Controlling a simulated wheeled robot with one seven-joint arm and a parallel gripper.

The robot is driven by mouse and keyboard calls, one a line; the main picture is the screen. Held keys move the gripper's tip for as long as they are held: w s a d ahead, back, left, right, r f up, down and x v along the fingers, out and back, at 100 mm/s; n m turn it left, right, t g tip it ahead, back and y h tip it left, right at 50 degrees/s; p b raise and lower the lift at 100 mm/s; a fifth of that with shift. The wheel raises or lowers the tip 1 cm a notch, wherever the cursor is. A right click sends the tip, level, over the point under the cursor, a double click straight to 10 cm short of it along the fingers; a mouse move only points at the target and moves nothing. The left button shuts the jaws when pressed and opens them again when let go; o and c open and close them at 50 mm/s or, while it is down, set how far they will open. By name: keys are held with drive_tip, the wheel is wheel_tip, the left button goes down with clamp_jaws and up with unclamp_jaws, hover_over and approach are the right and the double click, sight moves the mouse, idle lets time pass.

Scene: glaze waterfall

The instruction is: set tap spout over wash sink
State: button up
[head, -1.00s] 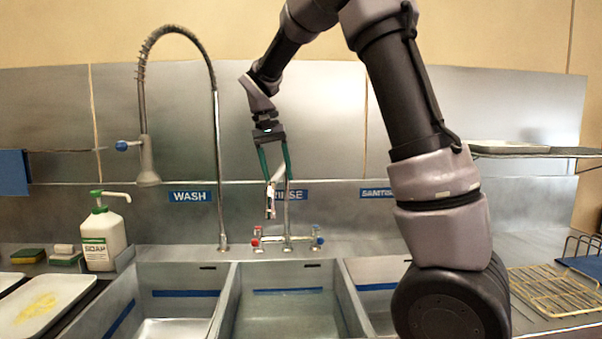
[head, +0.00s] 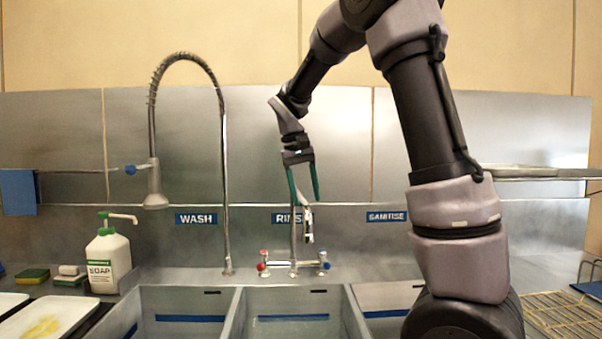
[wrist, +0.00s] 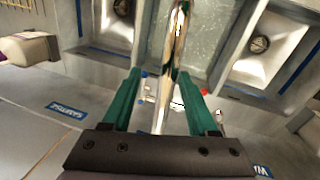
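The tap (head: 293,263) is a chrome mixer with red and blue handles, standing behind the middle basin. Its spout (head: 308,222) points toward me and slightly right of its post, over the rinse sink (head: 290,301). My gripper (head: 304,198) is at the spout, with its green fingers pointing down and spread. In the wrist view, the spout (wrist: 172,75) runs between the spread fingers, closer to the right one; I cannot tell whether they touch. The wash sink (head: 185,302) is the left basin, under the WASH label (head: 196,219).
A tall spring-hose spray tap (head: 224,180) rises between wash and rinse, its spray head (head: 155,190) hanging left. A soap bottle (head: 108,262), sponges (head: 33,276) and a soiled tray (head: 45,322) are at left. A wire rack (head: 563,315) is at right.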

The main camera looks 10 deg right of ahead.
wheel_tip(320, 180, up, 11)
drive_tip(key=a, duration=0.2)
drive_tip(key=shift+w+r, duration=0.15)
drive_tip(key=shift+r, duration=0.05)
idle(0.9)
drive_tip(key=shift+a, duration=0.1)
drive_tip(key=c, duration=0.4)
drive_tip(key=shift+d+f+m, duration=0.3)
drive_tip(key=shift+d+f, duration=0.1)
drive_tip(key=c, duration=0.4)
drive_tip(key=s+d+f+m+g+y, duration=0.1)
drive_tip(key=d+f, duration=0.1)
drive_tip(key=s+d+f+m+g+y, duration=0.1)
drive_tip(key=d+f+m, duration=0.1)
drive_tip(key=d+f, duration=0.1)
drive_tip(key=s+d+f+m+g+y, duration=0.1)
drive_tip(key=d+f+m, duration=0.1)
drive_tip(key=shift+s+d+f+y, duration=0.15)
drive_tip(key=shift+d+f+y, duration=0.05)
drive_tip(key=shift+y, duration=0.2)
clamp_jaws()
drive_tip(key=s+d+f+m+t+y, duration=0.2)
drive_tip(key=s+d+f+m+y, duration=0.3)
drive_tip(key=d+m+y, duration=0.5)
drive_tip(key=a+f+h, duration=0.1)
drive_tip(key=a+f, duration=0.5)
drive_tip(key=a, duration=0.6)
drive_tip(key=shift+w+a+m, duration=0.2)
drive_tip(key=shift+a+m, duration=0.2)
